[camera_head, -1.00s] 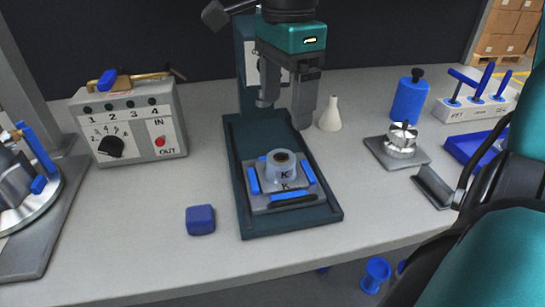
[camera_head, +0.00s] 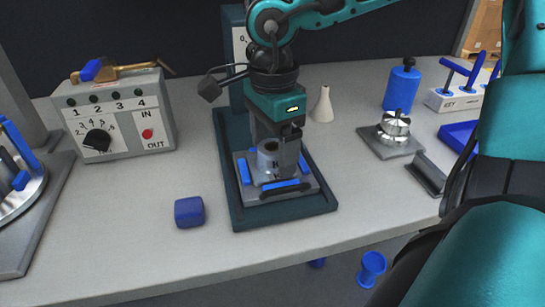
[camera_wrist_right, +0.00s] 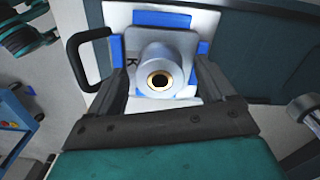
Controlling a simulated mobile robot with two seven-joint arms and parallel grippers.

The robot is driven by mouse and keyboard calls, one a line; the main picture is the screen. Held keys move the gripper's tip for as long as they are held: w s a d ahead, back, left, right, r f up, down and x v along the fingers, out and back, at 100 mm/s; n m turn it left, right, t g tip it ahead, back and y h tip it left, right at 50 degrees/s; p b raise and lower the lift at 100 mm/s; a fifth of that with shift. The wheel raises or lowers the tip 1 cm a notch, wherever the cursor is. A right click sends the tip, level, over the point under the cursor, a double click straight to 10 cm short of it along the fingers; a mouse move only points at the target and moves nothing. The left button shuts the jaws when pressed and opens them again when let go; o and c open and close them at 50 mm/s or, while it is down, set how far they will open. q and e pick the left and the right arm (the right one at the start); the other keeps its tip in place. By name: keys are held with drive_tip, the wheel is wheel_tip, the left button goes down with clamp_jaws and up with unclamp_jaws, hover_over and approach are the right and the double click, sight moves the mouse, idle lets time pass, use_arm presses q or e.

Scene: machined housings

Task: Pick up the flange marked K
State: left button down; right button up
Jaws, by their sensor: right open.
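The grey flange (camera_head: 267,160) with a K stands upright on a light fixture plate (camera_head: 307,185) with blue blocks and a black handle. In the right wrist view the flange (camera_wrist_right: 152,58) shows from above, with a bronze-lined bore. My right gripper (camera_head: 278,165) points down over it, partly hiding it in the head view. In the wrist view its two fingers (camera_wrist_right: 160,78) are open, one on each side of the flange's round body; whether they touch it I cannot tell. My left gripper is not in view.
The fixture sits on a dark base (camera_head: 235,213). A blue block (camera_head: 189,212) lies front left, a control box (camera_head: 122,118) behind it. A white bottle (camera_head: 322,106), a blue cylinder (camera_head: 402,88) and a silver part (camera_head: 393,127) stand to the right. Bare table lies between.

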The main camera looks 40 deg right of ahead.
drive_tip(key=shift+c, duration=0.2)
drive_tip(key=c, duration=1.4)
clamp_jaws()
drive_tip(key=shift+r, duration=0.15)
